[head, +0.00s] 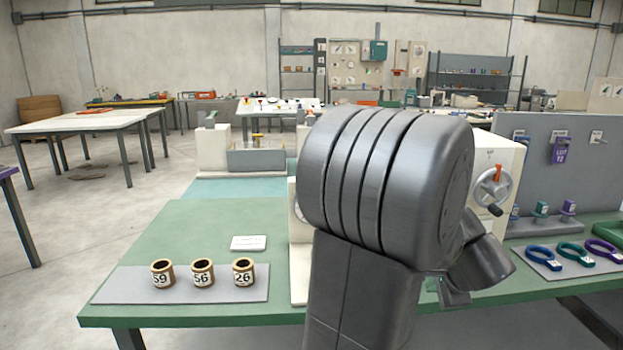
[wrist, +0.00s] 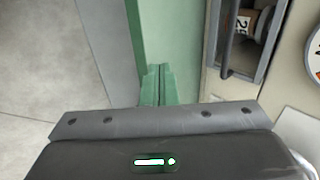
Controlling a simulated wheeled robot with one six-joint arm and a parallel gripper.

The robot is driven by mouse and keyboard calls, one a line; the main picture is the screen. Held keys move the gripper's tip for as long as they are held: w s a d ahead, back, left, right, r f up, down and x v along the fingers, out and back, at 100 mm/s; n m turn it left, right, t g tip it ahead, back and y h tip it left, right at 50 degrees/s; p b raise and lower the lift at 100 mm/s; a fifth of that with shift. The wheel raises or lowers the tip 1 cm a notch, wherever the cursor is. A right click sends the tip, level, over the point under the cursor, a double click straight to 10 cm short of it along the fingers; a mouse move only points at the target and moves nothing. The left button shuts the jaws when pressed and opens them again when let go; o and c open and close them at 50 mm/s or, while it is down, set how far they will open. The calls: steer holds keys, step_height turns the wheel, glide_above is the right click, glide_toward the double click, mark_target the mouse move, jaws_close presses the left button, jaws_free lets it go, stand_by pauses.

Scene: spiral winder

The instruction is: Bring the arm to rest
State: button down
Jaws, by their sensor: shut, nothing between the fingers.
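My arm stands large in the middle of the head view and hides much of the white winder (head: 505,160) behind it. My gripper (wrist: 157,70) shows in the wrist view as two green fingers lying together, shut and empty, over the green bench edge. In the head view only a small part of the gripper shows, low beside the arm, with the fingertips hidden. The winder has a hand wheel (head: 491,188) with an orange lever on its right side. In the wrist view a numbered spool (wrist: 243,25) sits in an opening of the winder.
Three numbered spools, 59 (head: 162,273), 56 (head: 203,273) and 26 (head: 243,272), stand on a grey mat (head: 120,284) at the bench's front left. A white card (head: 248,243) lies behind them. Coloured rings (head: 545,257) and a grey panel (head: 575,165) are right. Floor is open left.

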steer(key=s+r, duration=0.6)
steer(key=s, duration=0.4)
steer(key=shift+d, duration=0.45)
steer(key=shift+w, duration=0.1)
